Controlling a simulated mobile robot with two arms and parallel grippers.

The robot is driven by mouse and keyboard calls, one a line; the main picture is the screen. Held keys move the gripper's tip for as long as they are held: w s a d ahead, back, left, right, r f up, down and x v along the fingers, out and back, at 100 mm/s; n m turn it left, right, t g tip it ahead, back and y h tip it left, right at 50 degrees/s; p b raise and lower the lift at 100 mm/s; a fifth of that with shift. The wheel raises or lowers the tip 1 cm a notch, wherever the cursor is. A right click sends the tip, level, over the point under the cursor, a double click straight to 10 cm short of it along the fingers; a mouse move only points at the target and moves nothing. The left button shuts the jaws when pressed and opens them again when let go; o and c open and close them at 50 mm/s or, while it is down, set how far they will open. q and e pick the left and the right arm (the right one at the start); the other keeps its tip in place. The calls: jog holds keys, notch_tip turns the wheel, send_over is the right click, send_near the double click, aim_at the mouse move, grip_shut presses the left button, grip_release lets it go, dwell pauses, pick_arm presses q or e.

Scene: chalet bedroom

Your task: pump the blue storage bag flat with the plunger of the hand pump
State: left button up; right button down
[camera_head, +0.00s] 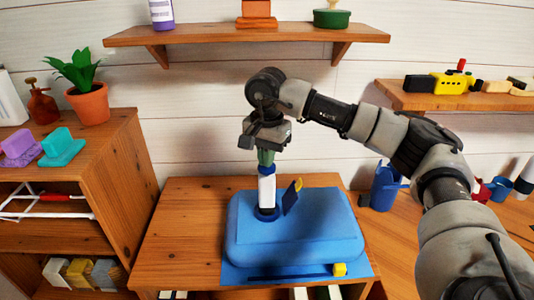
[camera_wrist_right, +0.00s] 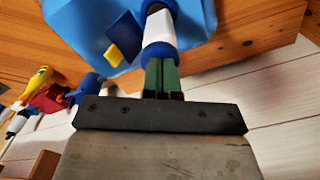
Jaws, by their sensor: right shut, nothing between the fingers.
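The blue storage bag (camera_head: 325,235) lies puffed up on the wooden cabinet top; part of it shows in the right wrist view (camera_wrist_right: 90,18). The hand pump (camera_head: 267,190), a white cylinder with blue ends, stands upright on the bag; it also shows in the right wrist view (camera_wrist_right: 159,25). My right gripper (camera_head: 266,160) is shut and empty, pointing down with its green fingertips at the pump's blue top. The fingers hide the very top, so I cannot see a separate plunger handle or tell firm contact. My left gripper is out of view.
A dark blue flap with a yellow tip (camera_head: 291,196) stands beside the pump. A wooden shelf (camera_head: 250,34) hangs above my arm. A blue watering can (camera_head: 385,185) stands right. The cabinet top's left side is clear.

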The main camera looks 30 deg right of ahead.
aim_at(267, 172)
jog(key=shift+f+b, duration=0.3)
jog(key=shift+f, duration=0.45)
jog(key=shift+r+p, duration=1.75)
jog(key=shift+r, duration=0.75)
jog(key=shift+f, duration=0.15)
jog(key=shift+f+b, duration=0.9)
jog(key=shift+f, duration=0.05)
jog(key=shift+f, duration=0.1)
jog(key=shift+f+b, duration=2.1)
jog(key=shift+f, duration=0.7)
jog(key=shift+r+p, duration=1.7)
jog(key=shift+r, duration=0.7)
jog(key=shift+r, duration=0.1)
